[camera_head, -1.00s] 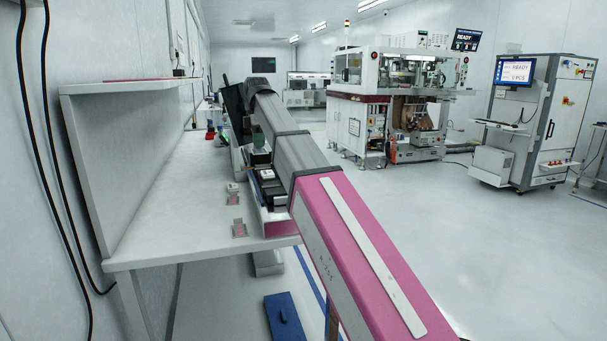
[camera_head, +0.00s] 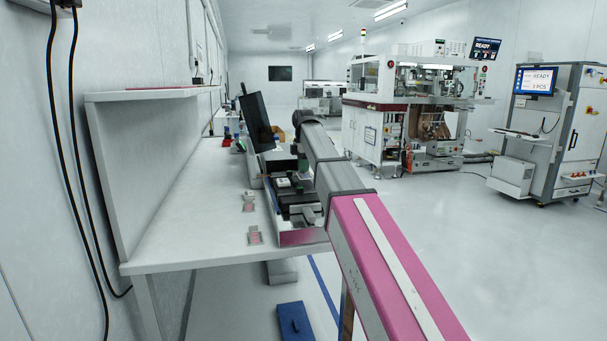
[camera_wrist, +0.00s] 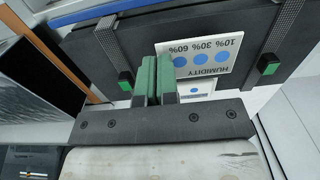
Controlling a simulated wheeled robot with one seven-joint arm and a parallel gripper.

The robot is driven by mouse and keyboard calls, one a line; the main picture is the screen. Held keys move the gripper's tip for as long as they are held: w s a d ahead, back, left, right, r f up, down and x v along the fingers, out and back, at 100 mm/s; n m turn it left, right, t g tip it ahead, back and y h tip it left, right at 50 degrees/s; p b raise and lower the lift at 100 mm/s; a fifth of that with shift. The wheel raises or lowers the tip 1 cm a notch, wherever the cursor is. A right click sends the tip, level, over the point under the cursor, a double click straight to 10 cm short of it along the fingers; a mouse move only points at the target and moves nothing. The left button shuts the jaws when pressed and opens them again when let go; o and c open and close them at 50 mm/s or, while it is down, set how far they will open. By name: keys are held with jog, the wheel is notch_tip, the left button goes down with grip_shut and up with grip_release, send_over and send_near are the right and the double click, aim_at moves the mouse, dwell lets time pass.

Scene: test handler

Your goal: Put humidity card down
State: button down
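The humidity card (camera_wrist: 203,57) shows in the wrist view, white with a row of blue dots and upside-down text. It appears over a dark flat surface, just right of my fingers, and its left edge is hidden behind them. My gripper (camera_wrist: 157,80) has green finger pads very close together, with only a thin line between them. I cannot tell whether they pinch the card's edge or only stand in front of it. A second white piece with a blue dot (camera_wrist: 196,91) shows below the card. In the head view the gripper (camera_head: 303,172) is small and partly hidden by my arm.
The white bench (camera_head: 190,215) holds two small pinkish packets (camera_head: 255,236) and a dark monitor (camera_head: 256,121). A blue box (camera_head: 294,320) is on the floor. Machines (camera_head: 415,105) stand at the right; the floor before them is clear.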

jog(key=shift+f, duration=1.35)
jog(key=c, duration=1.4)
grip_release()
jog(key=shift+f, duration=0.1)
notch_tip(320, 180, up, 12)
jog(key=shift+r, duration=0.1)
jog(key=shift+s, duration=0.1)
